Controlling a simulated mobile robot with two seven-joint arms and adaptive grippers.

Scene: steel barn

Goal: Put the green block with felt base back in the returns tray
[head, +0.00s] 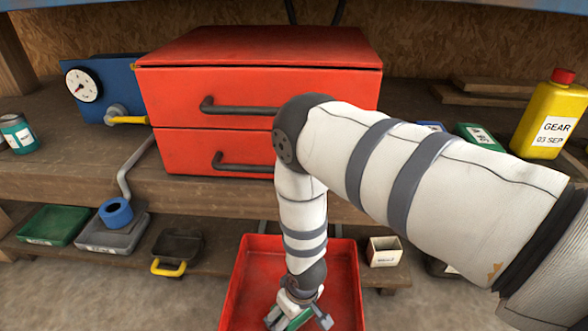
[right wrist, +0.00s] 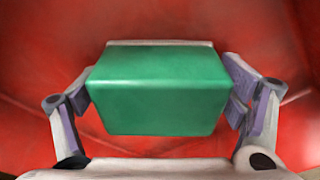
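The green block (right wrist: 155,105) is between the finger pads of my right gripper (right wrist: 160,95) in the right wrist view. The pads meet its left and right sides, and a thin pale strip shows along its far edge. In the head view only a small green part (head: 298,319) shows between the fingers at the bottom edge. My right gripper (head: 297,317) points down inside the outline of the red tray (head: 345,285). I cannot tell whether the block touches the tray floor. My left gripper is not in view.
A red two-drawer cabinet (head: 255,95) stands on the bench behind my right arm. A yellow bottle (head: 552,115) is at the right. A green tray (head: 55,225), a blue ring (head: 116,213), a dark bin (head: 178,246) and a small pale box (head: 384,251) are on the lower shelf.

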